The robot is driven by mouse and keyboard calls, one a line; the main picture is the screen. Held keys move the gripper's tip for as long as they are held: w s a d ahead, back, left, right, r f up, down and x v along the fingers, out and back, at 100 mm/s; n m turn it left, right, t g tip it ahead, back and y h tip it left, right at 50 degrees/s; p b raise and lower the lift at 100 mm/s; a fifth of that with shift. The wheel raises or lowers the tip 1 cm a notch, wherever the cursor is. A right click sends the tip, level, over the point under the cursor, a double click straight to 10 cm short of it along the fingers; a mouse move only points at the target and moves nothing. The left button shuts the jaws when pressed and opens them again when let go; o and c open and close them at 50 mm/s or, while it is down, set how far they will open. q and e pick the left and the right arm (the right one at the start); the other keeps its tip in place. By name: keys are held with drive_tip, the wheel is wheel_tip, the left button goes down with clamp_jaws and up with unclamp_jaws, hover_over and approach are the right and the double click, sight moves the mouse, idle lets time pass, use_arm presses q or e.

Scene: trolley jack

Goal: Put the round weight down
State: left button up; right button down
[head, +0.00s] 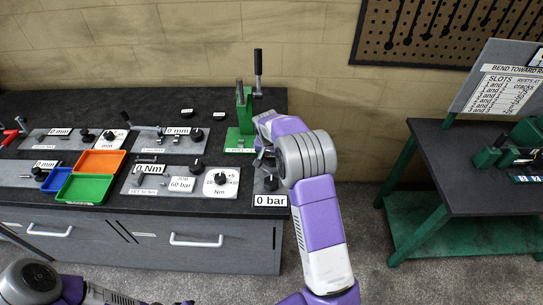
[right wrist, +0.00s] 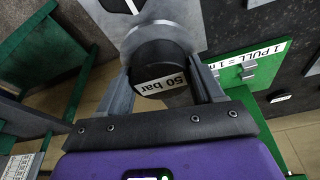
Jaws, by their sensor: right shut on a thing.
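In the head view my right gripper (head: 264,157) is over the right end of the dark bench, beside the green hand-pump stand (head: 238,137); the weight cannot be made out there. The wrist view does not settle whether it touches anything beneath. My left gripper (head: 112,296) is at the bottom edge, partly cut off.
The bench (head: 110,106) carries several panels with knobs and labels. An orange tray (head: 99,163), a green tray (head: 86,188) and a blue tray (head: 57,180) sit left of centre. A "0 bar" label (head: 269,200) is at the right front corner. A second table (head: 447,150) stands right, across open floor.

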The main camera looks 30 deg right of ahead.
drive_tip(key=shift+r, duration=0.15)
drive_tip(key=shift+c, duration=0.8)
unclamp_jaws()
drive_tip(key=shift+f, duration=0.2)
drive_tip(key=shift+r, duration=0.1)
drive_tip(key=shift+a+r, duration=0.1)
drive_tip(key=shift+r, duration=0.15)
drive_tip(key=v, duration=1.1)
drive_tip(key=shift+s+r+p, duration=0.15)
drive_tip(key=shift+r+p, duration=0.1)
drive_tip(key=shift+p, duration=0.1)
drive_tip(key=shift+a+f, duration=0.1)
